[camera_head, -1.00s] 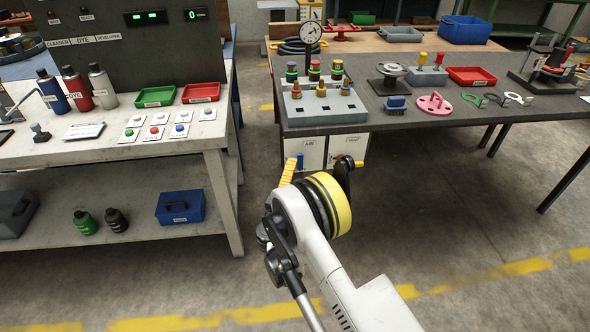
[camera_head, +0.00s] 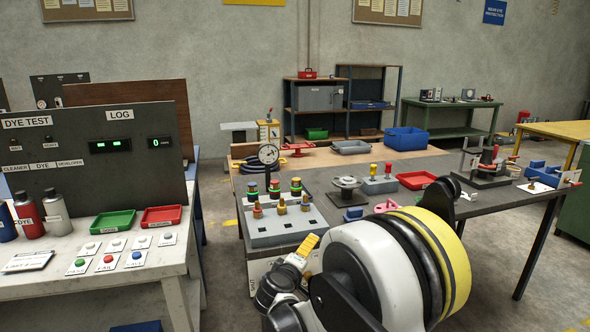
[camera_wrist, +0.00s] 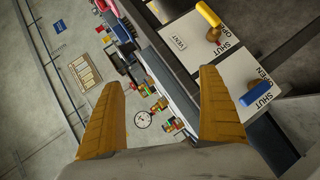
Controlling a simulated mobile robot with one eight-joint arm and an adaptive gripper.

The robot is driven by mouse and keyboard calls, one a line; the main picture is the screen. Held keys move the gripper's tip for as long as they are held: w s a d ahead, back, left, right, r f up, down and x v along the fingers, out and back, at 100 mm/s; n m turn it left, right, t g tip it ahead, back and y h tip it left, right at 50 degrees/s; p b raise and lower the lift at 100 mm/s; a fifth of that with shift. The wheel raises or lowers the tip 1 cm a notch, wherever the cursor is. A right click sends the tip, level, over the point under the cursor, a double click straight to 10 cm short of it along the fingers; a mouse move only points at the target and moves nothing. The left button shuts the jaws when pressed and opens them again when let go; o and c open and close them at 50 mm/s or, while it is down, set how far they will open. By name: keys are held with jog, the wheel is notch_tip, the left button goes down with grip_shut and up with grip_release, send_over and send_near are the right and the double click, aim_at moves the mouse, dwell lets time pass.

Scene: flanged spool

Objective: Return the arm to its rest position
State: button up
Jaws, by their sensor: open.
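My arm (camera_head: 375,275) rises in the lower middle of the head view, its white link with black and yellow bands large and close. The yellow fingers of my gripper (camera_head: 304,247) show partly beside it, in front of the grey manifold block (camera_head: 285,228) on the dark table. In the wrist view my gripper (camera_wrist: 160,78) has its two orange-yellow fingers wide apart with nothing held between them. A grey flanged round piece (camera_head: 346,187) stands on the dark table, apart from my gripper.
In the wrist view, a yellow lever (camera_wrist: 208,14) and a blue lever (camera_wrist: 256,93) sit on white panels near the right finger. A dial gauge (camera_head: 268,154) stands behind the manifold. A white bench (camera_head: 150,285) stands at left; floor shows between bench and table.

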jog(key=s+d+r+m+g, duration=0.45)
jog(key=s+d+r, duration=0.55)
jog(key=s+d, duration=0.45)
jog(key=s+d+f+m+g+y, duration=0.2)
jog(key=s+m+y, duration=0.2)
jog(key=s, duration=2)
jog(key=shift+s+m, duration=0.15)
jog(key=shift+m, duration=1)
